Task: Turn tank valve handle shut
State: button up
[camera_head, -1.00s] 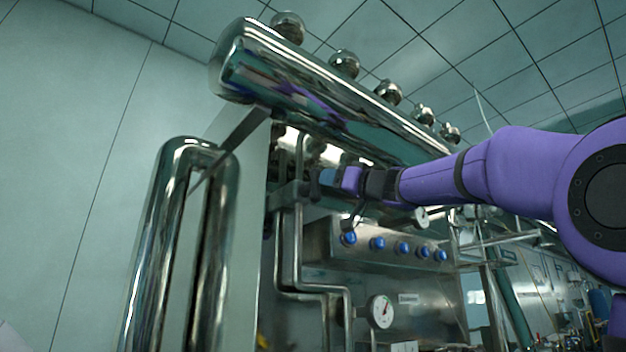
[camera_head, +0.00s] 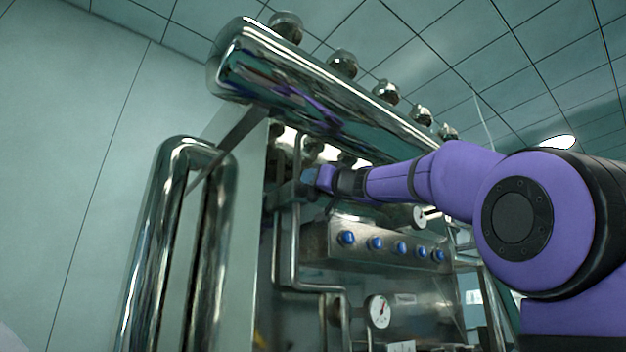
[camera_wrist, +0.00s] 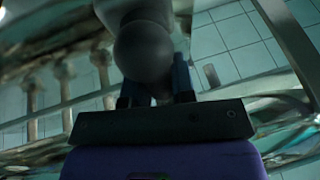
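My gripper (camera_head: 311,178) is at the upper part of the steel machine, close to a vertical pipe (camera_head: 297,235) and a block-like fitting (camera_head: 287,195) on it. In the wrist view its two dark blue fingers (camera_wrist: 157,80) stand apart, one on each side of a dark grey rounded part (camera_wrist: 143,50), which looks like the valve handle or its knob. This part covers some of the left finger. I cannot tell whether the fingers press on it. In the head view the handle is not clearly distinguishable behind my gripper and arm.
A large shiny horizontal cylinder (camera_head: 300,85) runs above my arm. A panel with several blue knobs (camera_head: 376,243) and a round gauge (camera_head: 378,311) sit below. A thick looped pipe (camera_head: 145,250) stands at the left. The wall further left is clear.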

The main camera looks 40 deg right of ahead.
jog(key=shift+c, duration=0.6)
jog(key=shift+n, duration=0.5)
jog(key=n+y, duration=0.1)
jog(key=n, duration=0.1)
jog(key=n+g+y, duration=0.1)
jog(key=shift+a+n+g, duration=0.2)
jog(key=shift+n+g, duration=0.1)
jog(key=shift+n, duration=0.1)
jog(key=shift+a+f+n+g, duration=0.25)
jog(key=shift+n+g, duration=0.7)
jog(key=shift+n, duration=1.5)
jog(key=shift+a+f+n+g, duration=0.3)
jog(key=shift+n+g, duration=0.7)
jog(key=shift+n, duration=1.4)
jog(key=shift+a+f+n+g, duration=0.1)
jog(key=shift+f+n+g, duration=0.6)
jog(key=shift+n, duration=1.75)
jog(key=shift+r+g, duration=0.25)
jog(key=shift+g, duration=0.1)
